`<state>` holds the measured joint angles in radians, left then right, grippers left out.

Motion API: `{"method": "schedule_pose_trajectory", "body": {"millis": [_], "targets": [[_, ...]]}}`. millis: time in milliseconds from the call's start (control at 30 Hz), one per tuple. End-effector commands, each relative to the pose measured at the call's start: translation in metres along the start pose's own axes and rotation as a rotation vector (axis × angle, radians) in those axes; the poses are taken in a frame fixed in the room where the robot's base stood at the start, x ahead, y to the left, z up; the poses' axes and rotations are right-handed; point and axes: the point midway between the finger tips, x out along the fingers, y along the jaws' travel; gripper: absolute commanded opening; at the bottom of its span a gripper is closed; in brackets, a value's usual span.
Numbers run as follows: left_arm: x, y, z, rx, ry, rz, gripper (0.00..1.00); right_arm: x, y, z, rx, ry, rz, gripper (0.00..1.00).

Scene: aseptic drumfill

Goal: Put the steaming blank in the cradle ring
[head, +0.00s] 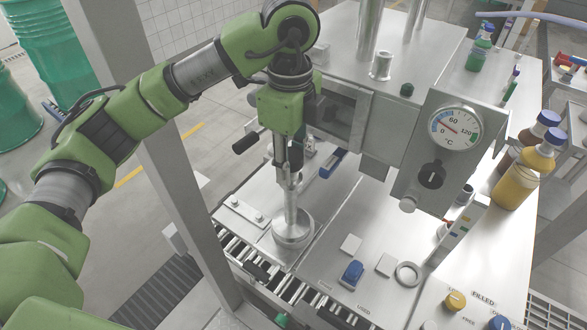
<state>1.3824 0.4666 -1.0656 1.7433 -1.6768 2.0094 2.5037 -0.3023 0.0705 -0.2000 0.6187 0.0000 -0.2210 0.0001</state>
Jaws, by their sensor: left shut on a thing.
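My left gripper (290,165) hangs pointing down above the steel bench and is shut on an upright steel shaft. The shaft runs down to a wide, round steel base (293,230); together they look like the steaming blank. The base is low, over or on the bench near the roller track; whether it touches is unclear. A pale ring (409,273), which looks like the cradle ring, lies on the bench to the right. Its middle appears empty. The exact finger contact is partly hidden. My right gripper is not in view.
A gauge panel (440,150) stands right of my left gripper. A roller track (262,270) runs along the front.

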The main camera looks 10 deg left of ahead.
Motion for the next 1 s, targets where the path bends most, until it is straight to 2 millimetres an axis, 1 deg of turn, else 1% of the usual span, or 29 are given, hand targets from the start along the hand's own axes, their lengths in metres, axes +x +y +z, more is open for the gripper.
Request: {"method": "schedule_pose_trajectory", "body": {"millis": [33,100,200,367,467,633,700,900,1000], "targets": [[0.005,-0.006,0.001,-0.003,0.004,0.002,0.00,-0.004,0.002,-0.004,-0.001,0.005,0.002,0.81],[0.014,-0.012,0.004,-0.002,0.002,0.002,0.00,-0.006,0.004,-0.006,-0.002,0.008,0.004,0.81],[0.021,-0.019,0.006,-0.001,0.002,-0.002,0.00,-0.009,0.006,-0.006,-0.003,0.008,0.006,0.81],[0.029,-0.025,0.009,-0.001,0.001,-0.002,0.00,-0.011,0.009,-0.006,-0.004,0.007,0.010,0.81],[0.037,-0.030,0.011,-0.001,0.000,0.000,0.00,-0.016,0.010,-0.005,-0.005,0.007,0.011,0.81],[0.062,-0.029,0.011,-0.001,0.001,-0.001,0.00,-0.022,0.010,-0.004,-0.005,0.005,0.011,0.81],[0.066,-0.030,0.011,0.000,0.001,-0.003,0.00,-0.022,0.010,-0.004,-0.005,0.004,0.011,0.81],[0.066,-0.030,0.011,0.000,0.001,-0.004,0.00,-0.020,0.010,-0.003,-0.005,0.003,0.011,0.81],[0.070,-0.030,0.011,0.000,0.001,-0.004,0.00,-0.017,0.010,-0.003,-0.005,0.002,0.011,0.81]]}}
